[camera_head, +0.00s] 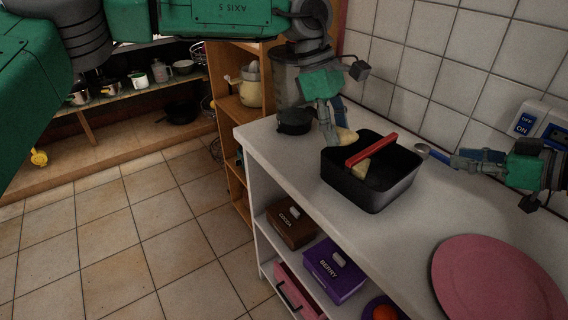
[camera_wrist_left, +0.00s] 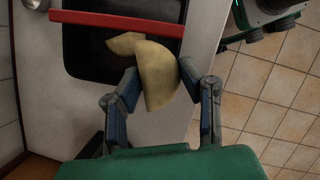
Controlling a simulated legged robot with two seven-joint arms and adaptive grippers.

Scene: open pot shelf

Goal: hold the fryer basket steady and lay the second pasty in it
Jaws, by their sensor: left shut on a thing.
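The black fryer basket (camera_head: 372,193) stands on the white counter, with a red handle (camera_head: 371,149) across its top. One cream pasty (camera_head: 361,169) lies inside, partly hidden by the handle; it also shows in the left wrist view (camera_wrist_left: 124,42). My left gripper (camera_head: 333,128) is shut on another half-moon pasty (camera_head: 346,136) at the basket's far rim.
A pink plate (camera_head: 495,280) is at the counter's front right. Cocoa (camera_head: 291,224) and berry (camera_head: 335,270) boxes sit below.

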